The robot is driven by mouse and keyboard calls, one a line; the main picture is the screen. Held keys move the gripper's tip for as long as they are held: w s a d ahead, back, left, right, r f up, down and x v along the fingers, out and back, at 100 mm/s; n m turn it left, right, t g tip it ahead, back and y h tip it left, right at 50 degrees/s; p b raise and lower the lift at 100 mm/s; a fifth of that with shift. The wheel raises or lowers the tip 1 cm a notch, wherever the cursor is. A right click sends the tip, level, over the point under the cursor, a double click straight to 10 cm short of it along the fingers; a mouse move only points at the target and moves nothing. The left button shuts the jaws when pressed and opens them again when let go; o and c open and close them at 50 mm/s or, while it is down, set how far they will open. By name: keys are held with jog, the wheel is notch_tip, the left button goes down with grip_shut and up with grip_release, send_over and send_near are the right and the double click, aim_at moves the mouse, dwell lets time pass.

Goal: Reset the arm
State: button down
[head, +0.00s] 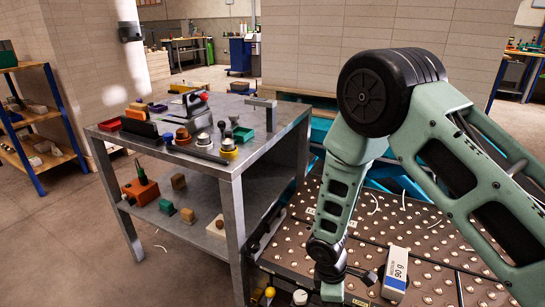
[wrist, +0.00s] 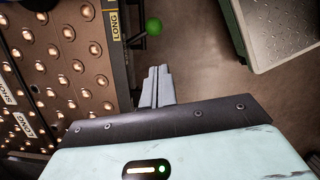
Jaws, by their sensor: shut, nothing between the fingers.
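In the wrist view my gripper (wrist: 158,86) has its two grey fingers together with nothing between them. They point over the bare floor beside the edge of the ball-topped table (wrist: 65,85). In the head view my green arm comes in from the right, bends at a large black joint and reaches down toward the bottom edge. The fingers cannot be made out there.
A grey metal workbench (head: 255,128) with tools and fixtures stands left of the ball-topped table. A green ball knob (wrist: 153,26) sticks out by the table edge in the wrist view. A metal plate with a green edge (wrist: 280,30) is at upper right. Shelves (head: 40,130) stand far left.

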jog(key=s+a+r+m+y, duration=0.1)
jog(key=s+a+r+m, duration=0.2)
jog(key=r, duration=0.9)
jog(key=s+a+r+m+y, duration=0.2)
jog(key=s+r+m, duration=0.2)
jog(key=s+r, duration=1.3)
notch_tip(320, 180, up, 24)
jog(key=w+p, duration=0.1)
jog(key=p, duration=2.2)
jog(key=shift+f+t, duration=0.25)
jog(key=shift+t, duration=0.15)
jog(key=c, duration=2.1)
grip_release()
jog(key=shift+c, duration=0.2)
